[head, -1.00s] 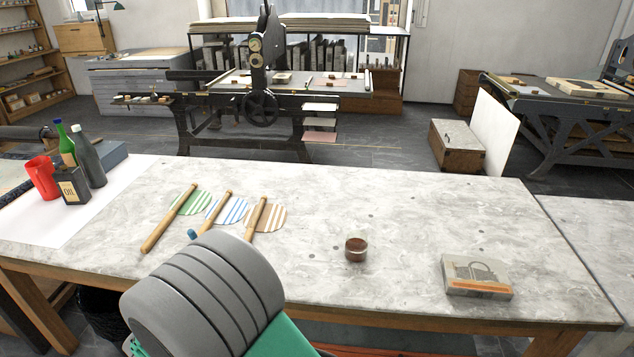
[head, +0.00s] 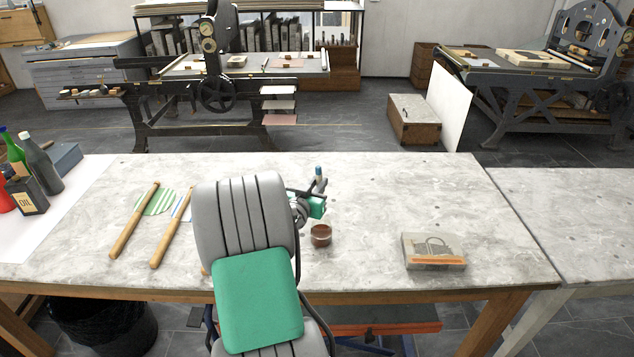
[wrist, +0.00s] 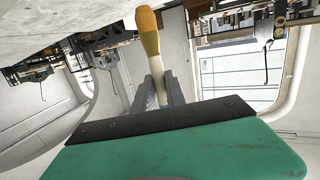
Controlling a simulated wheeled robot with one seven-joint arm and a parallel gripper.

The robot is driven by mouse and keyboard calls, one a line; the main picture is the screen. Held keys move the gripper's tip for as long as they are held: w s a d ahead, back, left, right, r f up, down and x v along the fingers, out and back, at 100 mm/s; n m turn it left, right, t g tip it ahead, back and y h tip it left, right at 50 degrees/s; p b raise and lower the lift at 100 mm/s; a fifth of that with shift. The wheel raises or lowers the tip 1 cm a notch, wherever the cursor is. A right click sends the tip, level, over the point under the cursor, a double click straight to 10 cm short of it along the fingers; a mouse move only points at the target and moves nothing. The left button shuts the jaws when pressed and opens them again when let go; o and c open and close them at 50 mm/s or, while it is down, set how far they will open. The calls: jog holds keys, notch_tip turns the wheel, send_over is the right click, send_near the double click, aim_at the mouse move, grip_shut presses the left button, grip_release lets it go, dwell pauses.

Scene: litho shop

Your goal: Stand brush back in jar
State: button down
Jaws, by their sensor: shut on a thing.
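The jar (head: 321,236) is a small round glass with dark brown contents, upright on the pale stone-topped table (head: 390,190). My gripper (head: 318,188) is above and slightly behind it in the head view, partly hidden by my arm. A blue-tipped end of the brush (head: 318,171) sticks up there. In the wrist view, the fingers (wrist: 160,92) are shut on the brush (wrist: 150,42), whose yellow shaft and rounded orange end point away from the palm. The brush is outside the jar. The gap between the brush's lower end and the jar cannot be told.
A grey block (head: 433,252) with an orange strip lies right of the jar. Bottles (head: 43,165) and an oil can (head: 27,195) stand at the far left. The table around the jar is clear.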

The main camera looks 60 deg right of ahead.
notch_tip(320, 180, down, 11)
jog(key=b, duration=1)
jog(key=c, duration=1.3)
grip_release()
jog(key=a+b, duration=0.1)
jog(key=a, duration=0.6)
jog(key=shift+s+a+r, duration=0.35)
jog(key=shift+a+r, duration=0.05)
